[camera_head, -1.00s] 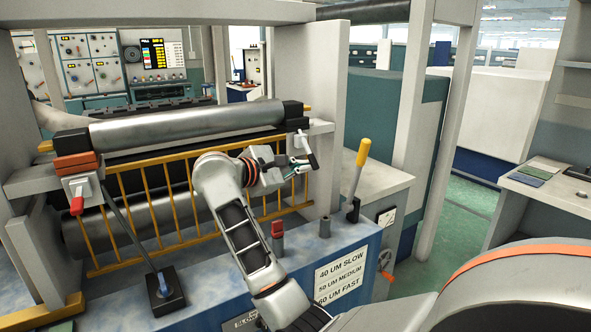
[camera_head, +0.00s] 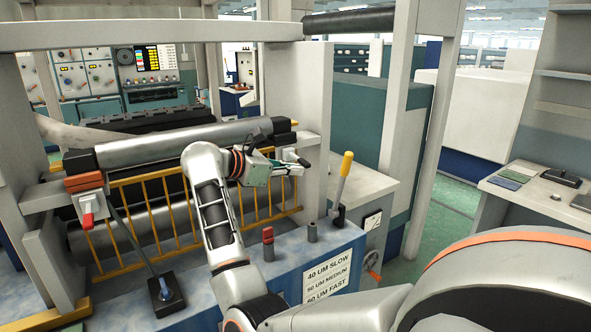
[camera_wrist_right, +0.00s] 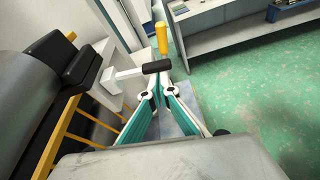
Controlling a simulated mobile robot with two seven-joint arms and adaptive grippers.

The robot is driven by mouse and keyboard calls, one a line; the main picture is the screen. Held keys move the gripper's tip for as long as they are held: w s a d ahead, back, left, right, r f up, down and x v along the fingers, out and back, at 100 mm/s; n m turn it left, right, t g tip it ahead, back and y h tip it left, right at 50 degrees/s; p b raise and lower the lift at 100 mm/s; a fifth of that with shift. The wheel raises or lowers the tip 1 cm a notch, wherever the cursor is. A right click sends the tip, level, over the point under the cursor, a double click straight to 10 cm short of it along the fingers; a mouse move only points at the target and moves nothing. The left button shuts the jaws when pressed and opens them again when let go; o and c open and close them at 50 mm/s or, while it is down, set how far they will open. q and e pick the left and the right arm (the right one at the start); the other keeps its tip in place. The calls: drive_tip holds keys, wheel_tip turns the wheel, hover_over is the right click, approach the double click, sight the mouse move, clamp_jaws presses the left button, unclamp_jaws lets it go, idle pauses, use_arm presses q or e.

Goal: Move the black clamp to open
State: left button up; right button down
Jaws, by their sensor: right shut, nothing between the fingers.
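The black clamp (camera_head: 303,162) sits at the right end of the long metal roller, on a white bracket. In the right wrist view its black handle (camera_wrist_right: 157,67) sticks out to the right on a white arm, just past my fingertips. My right gripper (camera_head: 297,171) is beside the handle, with green-padded fingers. In the wrist view the gripper (camera_wrist_right: 157,89) is shut and empty, its tips just short of the handle in the picture; whether they touch it I cannot tell. My left gripper is out of view.
A yellow guard rail (camera_head: 155,205) runs below the roller (camera_head: 180,141). A red-handled clamp (camera_head: 87,208) is at the left end. A yellow-handled lever (camera_head: 344,172) stands to the right of my gripper. Red (camera_head: 268,238) and grey knobs stand on the blue panel.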

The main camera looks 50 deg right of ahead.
drive_tip(key=shift+s+r, duration=0.1)
drive_tip(key=shift+r, duration=0.2)
idle(0.5)
drive_tip(key=shift+w+d+b, duration=0.15)
drive_tip(key=shift+w+b, duration=0.2)
drive_tip(key=shift+w, duration=0.5)
